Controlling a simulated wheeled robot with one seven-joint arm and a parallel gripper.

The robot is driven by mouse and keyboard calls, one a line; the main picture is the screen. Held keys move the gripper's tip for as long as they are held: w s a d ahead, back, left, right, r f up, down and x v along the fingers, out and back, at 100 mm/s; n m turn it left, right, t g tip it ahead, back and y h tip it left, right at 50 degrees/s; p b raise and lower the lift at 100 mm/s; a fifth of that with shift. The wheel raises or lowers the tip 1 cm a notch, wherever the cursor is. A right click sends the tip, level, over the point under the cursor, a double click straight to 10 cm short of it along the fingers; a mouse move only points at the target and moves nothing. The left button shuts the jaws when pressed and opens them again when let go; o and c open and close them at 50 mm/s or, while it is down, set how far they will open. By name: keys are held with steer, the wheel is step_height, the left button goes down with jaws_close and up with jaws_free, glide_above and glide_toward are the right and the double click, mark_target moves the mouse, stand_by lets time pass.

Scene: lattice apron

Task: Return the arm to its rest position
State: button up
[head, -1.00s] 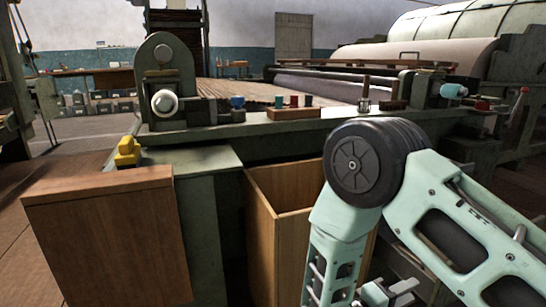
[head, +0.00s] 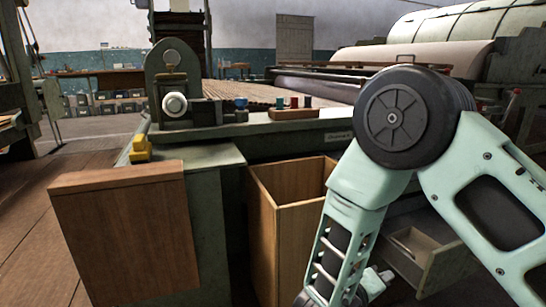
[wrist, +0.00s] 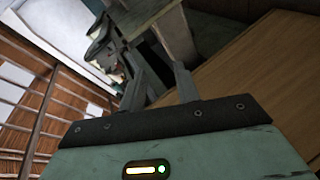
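My arm fills the right of the head view, with its large dark elbow joint raised and its pale green forearm pointing down past the bottom edge. My gripper (wrist: 160,78) shows in the wrist view with its two dark fingers apart. Nothing sits between the fingers. The gripper's tips cannot be made out in the head view. In the wrist view a brown wooden surface (wrist: 235,85) lies to the right of the fingers, and green machine parts lie beyond them.
An open wooden bin (head: 278,215) stands left of my forearm. An open drawer (head: 440,262) is partly behind my arm. The green machine bench (head: 290,137) carries a rack of coloured pieces (head: 294,114). A yellow block (head: 141,149) sits on its left corner.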

steer(key=s+a+r+n+g+y+p, duration=0.1)
steer(key=a+r+y, duration=0.4)
steer(key=a+y, duration=0.3)
steer(key=s+a+r+y+p, duration=0.1)
steer(key=a+r+y+p, duration=0.1)
steer(key=a+r+y, duration=0.55)
steer(key=s+a+r+n+g, duration=0.1)
steer(key=s+a+n+g, duration=0.2)
steer(key=s, duration=0.5)
steer(key=s+d+r+g+h+p, duration=0.2)
steer(key=s+d+r, duration=0.1)
steer(key=s+d, duration=0.3)
steer(key=s+d+r+g+h+p, duration=0.2)
steer(key=s+d+r+g, duration=0.15)
steer(key=s, duration=0.45)
step_height(320, 180, up, 37)
steer(key=p, duration=3.6)
steer(key=shift+s+t, duration=0.15)
steer(key=shift+t, duration=0.3)
steer(key=shift+a+f+y, duration=0.1)
steer(key=shift+f+y, duration=0.05)
steer(key=shift+y, duration=0.1)
